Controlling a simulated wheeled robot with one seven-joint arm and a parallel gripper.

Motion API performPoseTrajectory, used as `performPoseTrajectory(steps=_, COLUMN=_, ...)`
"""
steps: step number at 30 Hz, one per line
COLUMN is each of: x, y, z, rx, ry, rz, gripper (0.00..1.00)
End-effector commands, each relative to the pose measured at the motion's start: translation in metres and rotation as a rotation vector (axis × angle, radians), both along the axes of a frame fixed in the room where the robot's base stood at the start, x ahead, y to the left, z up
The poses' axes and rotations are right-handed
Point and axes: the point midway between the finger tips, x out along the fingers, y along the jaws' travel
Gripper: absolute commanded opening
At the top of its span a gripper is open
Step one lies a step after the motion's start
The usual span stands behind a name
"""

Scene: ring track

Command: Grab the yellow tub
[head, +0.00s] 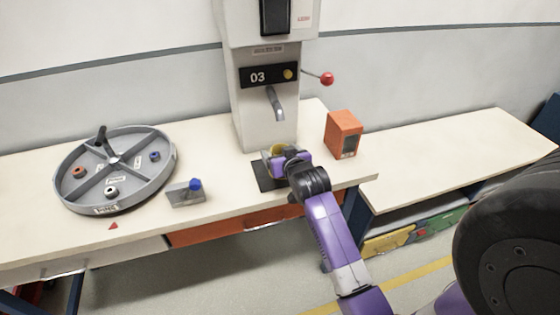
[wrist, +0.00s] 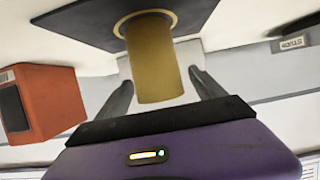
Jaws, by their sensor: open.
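The yellow tub (wrist: 154,62) is a plain cylinder standing on a dark mat (wrist: 85,20) in the wrist view, which shows the scene upside down. In the head view a bit of the yellow tub (head: 278,149) shows behind my gripper, under the spout of the grey machine. My gripper (wrist: 163,82) is open, with one finger on each side of the tub. Whether either finger touches the tub cannot be told. In the head view my gripper (head: 275,158) hides most of the tub.
The grey machine (head: 265,110) with a spout stands right behind the tub. An orange box (head: 343,134) stands to the right. A round grey divided tray (head: 130,165) and a small block with a blue knob (head: 186,193) are on the left. The right bench top (head: 455,150) is clear.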

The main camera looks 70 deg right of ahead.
Motion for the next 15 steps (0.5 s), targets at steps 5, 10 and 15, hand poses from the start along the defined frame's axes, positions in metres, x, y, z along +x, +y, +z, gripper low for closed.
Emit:
performPoseTrajectory(steps=5, x=0.012, y=-0.015, z=-0.006, rx=0.0, ry=0.0, rz=-0.001, gripper=0.79)
performPoseTrajectory(steps=10, x=0.015, y=-0.018, z=-0.009, rx=-0.001, ry=-0.001, rz=0.0, gripper=0.79)
performPoseTrajectory(steps=15, x=0.015, y=-0.018, z=-0.009, rx=-0.001, ry=-0.001, rz=0.0, gripper=0.73)
